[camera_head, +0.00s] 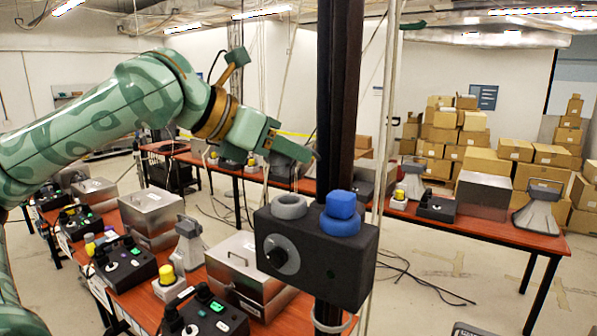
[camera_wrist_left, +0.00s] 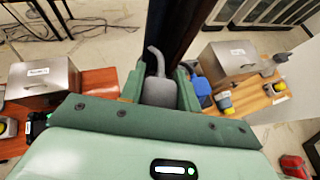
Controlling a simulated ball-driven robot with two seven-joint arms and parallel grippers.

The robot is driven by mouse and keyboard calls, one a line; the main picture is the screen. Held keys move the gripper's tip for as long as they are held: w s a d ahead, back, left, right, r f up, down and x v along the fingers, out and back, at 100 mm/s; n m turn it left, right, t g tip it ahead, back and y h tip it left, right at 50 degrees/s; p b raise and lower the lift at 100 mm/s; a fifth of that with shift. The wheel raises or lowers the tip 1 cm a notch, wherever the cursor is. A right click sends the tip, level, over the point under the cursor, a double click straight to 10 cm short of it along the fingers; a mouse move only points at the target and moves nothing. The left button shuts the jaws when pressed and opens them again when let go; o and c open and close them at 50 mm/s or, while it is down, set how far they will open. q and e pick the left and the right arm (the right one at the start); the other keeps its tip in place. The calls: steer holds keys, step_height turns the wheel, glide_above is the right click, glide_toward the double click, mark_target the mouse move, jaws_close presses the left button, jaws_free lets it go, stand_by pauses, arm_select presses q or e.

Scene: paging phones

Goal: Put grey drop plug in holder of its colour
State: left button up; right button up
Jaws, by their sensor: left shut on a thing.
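The grey drop plug (camera_wrist_left: 158,90) sits between the two fingers of my left gripper in the left wrist view, with a thin curved tail standing up from it. My left gripper (camera_head: 284,156) is shut on it, above and apart from the black control box in the head view. The box carries a grey ring-shaped holder (camera_head: 289,207) at its left, which looks empty. A blue plug (camera_head: 341,205) sits in the blue holder (camera_head: 340,224) at its right. The blue parts also show right of my fingers in the left wrist view (camera_wrist_left: 202,93). My right gripper is not in view.
The black box (camera_head: 342,264) is fixed to a dark upright post (camera_head: 343,100) close to my gripper. A pale cord (camera_head: 384,130) hangs beside the post. Red-topped tables (camera_head: 450,221) with metal boxes, phones and yellow-topped units stand around. Cardboard boxes (camera_head: 482,160) are stacked behind.

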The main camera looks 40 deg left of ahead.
mark_target(298, 198)
arm_select(q)
steer(key=shift+w+d+f, duration=0.15)
steer(key=shift+w+f, duration=0.5)
steer(key=shift+f, duration=0.1)
steer(key=shift+w+f, duration=0.25)
steer(key=shift+f, duration=0.25)
step_height(298, 198, down, 3)
steer(key=shift+w+d+f+b, duration=0.1)
steer(key=shift+f+b, duration=0.1)
steer(key=shift+b, duration=0.4)
steer(key=shift+w, duration=0.15)
steer(key=shift+s+f, duration=0.2)
steer(key=o, duration=1)
steer(key=shift+w, duration=0.1)
